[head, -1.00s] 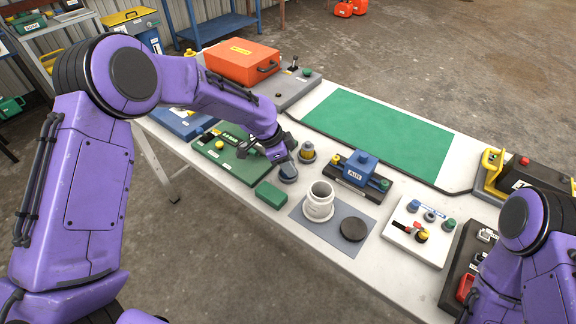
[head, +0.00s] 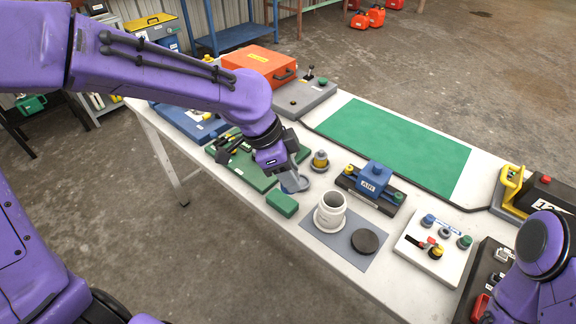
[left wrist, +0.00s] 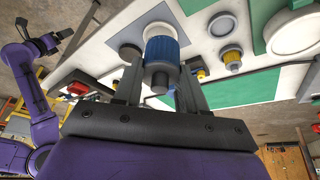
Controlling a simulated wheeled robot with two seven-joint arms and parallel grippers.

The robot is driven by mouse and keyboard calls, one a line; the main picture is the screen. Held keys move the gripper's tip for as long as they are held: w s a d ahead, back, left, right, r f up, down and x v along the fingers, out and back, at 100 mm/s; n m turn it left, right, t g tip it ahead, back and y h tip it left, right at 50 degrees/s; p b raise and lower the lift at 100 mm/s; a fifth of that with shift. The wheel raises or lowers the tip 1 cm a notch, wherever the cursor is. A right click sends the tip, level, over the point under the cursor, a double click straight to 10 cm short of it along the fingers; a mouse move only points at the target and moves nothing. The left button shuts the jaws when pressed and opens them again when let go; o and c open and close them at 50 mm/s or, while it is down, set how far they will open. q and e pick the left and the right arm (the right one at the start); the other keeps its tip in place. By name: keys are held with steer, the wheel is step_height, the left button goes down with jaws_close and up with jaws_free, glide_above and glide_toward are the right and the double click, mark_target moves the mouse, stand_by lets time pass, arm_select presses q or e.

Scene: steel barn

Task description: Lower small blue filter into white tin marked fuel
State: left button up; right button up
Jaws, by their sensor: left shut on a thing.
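The small blue filter (left wrist: 162,52) is a short ribbed blue cylinder between the two fingers in the left wrist view. My left gripper (left wrist: 160,85) is shut on it. In the head view my left gripper (head: 290,182) is over the table near its front edge, left of the white tin and apart from it; its fingers mostly hide the filter. The white tin (head: 330,212) stands upright and open-topped on a grey mat (head: 345,245); I cannot read its marking. My right arm shows at the lower right of the head view, its gripper out of that frame.
A green block (head: 282,204) lies just in front of my left gripper. A yellow-topped part (head: 320,161) stands behind it. A dark round lid (head: 364,241) lies right of the tin, and the blue AIR unit (head: 374,179) stands behind the tin. The green mat (head: 395,146) is clear.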

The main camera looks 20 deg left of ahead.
arm_select(q)
step_height(320, 180, up, 4)
steer(key=w+d+p, duration=0.2)
steer(key=d+p, duration=0.1)
steer(key=p, duration=0.1)
steer(key=w+d+f, duration=0.2)
steer(key=d+f, duration=0.3)
steer(key=d, duration=0.1)
steer(key=shift+w+f, duration=0.2)
steer(key=shift+w, duration=0.15)
arm_select(e)
step_height(320, 180, up, 6)
steer(key=shift+f, duration=0.25)
arm_select(q)
steer(key=shift+w+d+p, duration=0.2)
steer(key=shift+d+p, duration=0.05)
steer(key=shift+p, duration=0.15)
arm_select(e)
steer(key=shift+r, duration=0.45)
